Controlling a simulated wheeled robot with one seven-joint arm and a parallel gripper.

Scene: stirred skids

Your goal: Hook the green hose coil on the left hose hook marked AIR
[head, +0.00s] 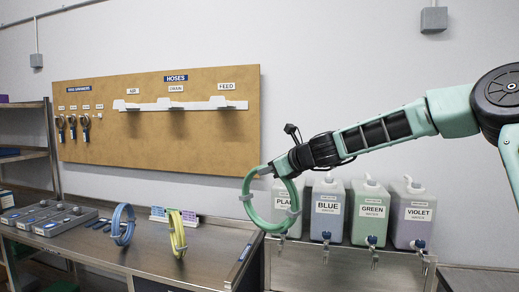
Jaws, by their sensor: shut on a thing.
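My gripper (268,170) is shut on the green hose coil (247,205) at its upper part. The coil hangs upright in the air near the bench's right end, in front of the jugs. The left hose hook (124,105) sits under the label AIR (133,91) on the brown board, up and to the left of my gripper, with nothing on it. The DRAIN hook (172,104) and FEED hook (221,102) on the same white rail are also bare.
A blue coil (117,226) and a yellow-green coil (175,236) stand on the bench (105,250). Several labelled jugs, such as the green one (370,212), stand on the right. Black tools (72,128) hang at the board's left. The space before the hooks is clear.

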